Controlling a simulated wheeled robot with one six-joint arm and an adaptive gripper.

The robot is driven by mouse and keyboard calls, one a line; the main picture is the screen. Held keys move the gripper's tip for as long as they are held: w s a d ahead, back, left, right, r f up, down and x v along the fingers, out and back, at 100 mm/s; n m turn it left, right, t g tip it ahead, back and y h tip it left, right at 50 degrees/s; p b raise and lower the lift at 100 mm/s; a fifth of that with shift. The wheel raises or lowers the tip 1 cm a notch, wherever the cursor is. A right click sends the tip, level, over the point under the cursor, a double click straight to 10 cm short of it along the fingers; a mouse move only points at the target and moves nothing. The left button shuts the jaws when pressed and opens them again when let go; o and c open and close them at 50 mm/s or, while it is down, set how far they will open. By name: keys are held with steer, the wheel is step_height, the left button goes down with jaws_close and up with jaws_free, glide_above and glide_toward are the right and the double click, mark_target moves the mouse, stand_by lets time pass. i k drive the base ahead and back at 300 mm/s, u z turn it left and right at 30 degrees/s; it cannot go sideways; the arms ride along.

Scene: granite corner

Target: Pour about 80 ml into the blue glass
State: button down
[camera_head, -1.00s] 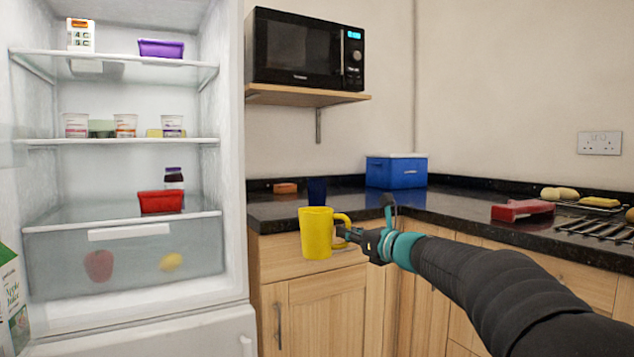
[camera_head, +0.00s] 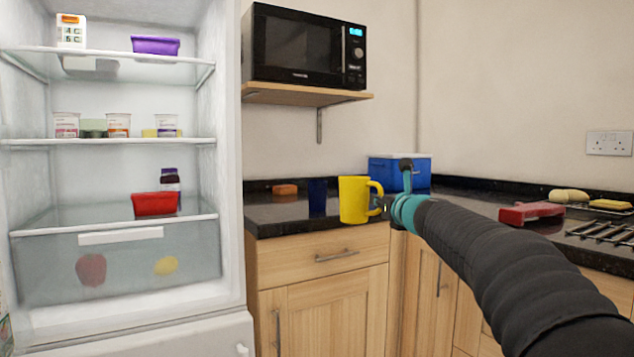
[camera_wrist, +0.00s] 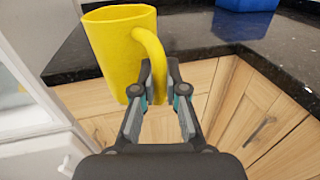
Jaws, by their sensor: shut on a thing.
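A yellow mug (camera_head: 354,200) is upright in front of the dark counter's front edge. My gripper (camera_head: 384,206) is shut on the mug's handle, at the mug's right side. In the wrist view the mug (camera_wrist: 118,50) is at the upper left and my gripper's fingers (camera_wrist: 160,82) close on its handle. The mug's contents are not visible. The blue glass (camera_head: 317,196) stands on the counter just left of the mug, apart from it in the head view. I cannot make out the glass in the wrist view.
An orange-brown block (camera_head: 285,190) lies on the counter (camera_head: 272,216) behind and left of the glass. A blue box (camera_head: 384,172) stands at the back corner. A microwave (camera_head: 305,48) sits on a shelf above. The open fridge (camera_head: 228,250) is at the left.

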mark_target(317, 189)
steer(key=i, duration=0.85)
